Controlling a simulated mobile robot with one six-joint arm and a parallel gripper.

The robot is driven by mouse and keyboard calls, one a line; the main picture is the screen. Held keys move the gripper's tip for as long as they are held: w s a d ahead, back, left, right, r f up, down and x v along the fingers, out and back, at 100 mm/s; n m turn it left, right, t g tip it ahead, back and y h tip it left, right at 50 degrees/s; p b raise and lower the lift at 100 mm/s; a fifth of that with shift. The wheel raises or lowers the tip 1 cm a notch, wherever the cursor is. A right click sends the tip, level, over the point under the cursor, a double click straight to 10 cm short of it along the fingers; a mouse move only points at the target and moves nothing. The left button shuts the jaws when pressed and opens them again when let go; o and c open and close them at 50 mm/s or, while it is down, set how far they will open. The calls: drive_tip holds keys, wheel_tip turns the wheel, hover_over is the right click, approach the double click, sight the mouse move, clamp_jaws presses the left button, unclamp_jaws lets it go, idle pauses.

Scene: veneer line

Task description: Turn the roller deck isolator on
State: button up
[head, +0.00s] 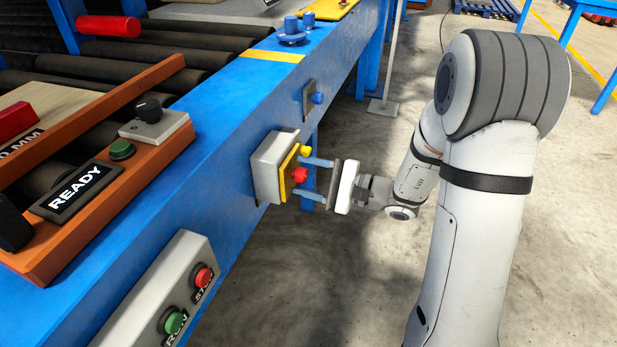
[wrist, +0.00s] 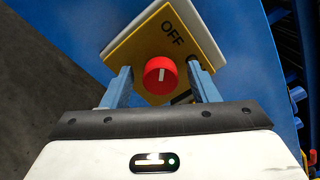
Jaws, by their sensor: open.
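The roller deck isolator is a grey box (head: 266,163) with a yellow plate (head: 286,178) on the side of the blue frame. Its red knob (head: 299,175) shows face-on in the wrist view (wrist: 160,75), with a short, nearly upright white mark. The word OFF (wrist: 172,34) is printed on the plate above and right of the knob. Another dark marking below the knob is mostly hidden. My gripper (head: 300,178) is open, its two blue fingers pointing at the plate, one on each side of the knob (wrist: 159,69). Gaps show between fingers and knob in the wrist view.
A grey box with green RUN and red STOP buttons (head: 202,277) is on the frame's near side. A blue knob (head: 317,98) sits farther along. A READY sign (head: 73,191) and black dial (head: 149,108) are on the deck. Open concrete floor lies right of the frame.

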drive_tip(key=shift+c, duration=0.4)
drive_tip(key=c, duration=0.9)
drive_tip(key=shift+m+p, duration=0.3)
drive_tip(key=shift+p, duration=0.1)
drive_tip(key=m+p, duration=0.3)
drive_tip(key=shift+r+m+p, duration=0.2)
drive_tip(key=shift+m+p, duration=0.1)
drive_tip(key=m+p, duration=0.4)
drive_tip(key=shift+m+p, duration=0.3)
drive_tip(key=shift+p, duration=0.05)
drive_tip(key=m+p, duration=0.5)
drive_tip(key=shift+s+p, duration=0.1)
drive_tip(key=shift+p, duration=0.2)
drive_tip(key=shift+f+m+p, duration=0.2)
drive_tip(key=shift+m+p, duration=1.45)
drive_tip(key=shift+m, duration=0.35)
drive_tip(key=shift+f, duration=0.1)
